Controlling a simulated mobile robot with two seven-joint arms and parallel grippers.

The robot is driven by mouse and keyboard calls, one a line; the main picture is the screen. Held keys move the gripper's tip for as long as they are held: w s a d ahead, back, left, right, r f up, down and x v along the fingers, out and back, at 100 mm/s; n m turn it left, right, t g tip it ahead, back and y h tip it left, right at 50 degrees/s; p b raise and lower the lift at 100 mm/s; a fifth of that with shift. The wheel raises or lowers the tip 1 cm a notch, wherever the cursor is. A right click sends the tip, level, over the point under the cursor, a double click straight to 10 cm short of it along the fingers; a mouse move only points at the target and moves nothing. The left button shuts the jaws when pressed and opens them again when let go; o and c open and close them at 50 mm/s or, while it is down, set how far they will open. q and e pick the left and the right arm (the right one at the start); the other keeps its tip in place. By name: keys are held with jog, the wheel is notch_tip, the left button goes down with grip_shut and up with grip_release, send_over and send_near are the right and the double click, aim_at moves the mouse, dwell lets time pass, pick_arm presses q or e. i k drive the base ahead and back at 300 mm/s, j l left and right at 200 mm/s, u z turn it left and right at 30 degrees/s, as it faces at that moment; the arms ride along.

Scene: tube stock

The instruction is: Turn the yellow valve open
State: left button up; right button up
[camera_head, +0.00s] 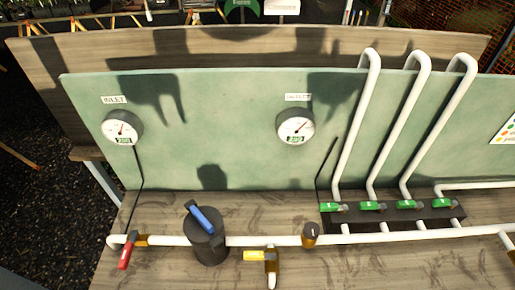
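The yellow valve handle (256,255) is on a short branch pipe (272,280) that comes off the main white pipe toward the front. The handle points left from its brass body, across the branch and roughly parallel to the main pipe (280,240). Neither of my grippers is in view, and nothing touches the yellow handle. Dark shadows shaped like grippers fall on the green board (220,130).
A red-handled valve (125,254) is at the left. A dark canister with a blue handle (203,220) stands between it and the yellow valve. A brown knob (310,234) and several green valves (372,206) are to the right. Inlet (122,128) and second (295,127) gauges are above.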

aim_at(247, 255)
jog(key=l+u, duration=0.3)
jog(key=j+z, duration=0.25)
jog(key=z, duration=0.15)
jog(key=j+z, duration=0.55)
jog(key=z, duration=1.35)
jog(key=i+u, duration=0.15)
jog(key=u, duration=0.35)
jog(key=i+u, duration=0.15)
jog(key=u, duration=0.35)
jog(key=i+u, duration=0.15)
jog(key=u, duration=0.3)
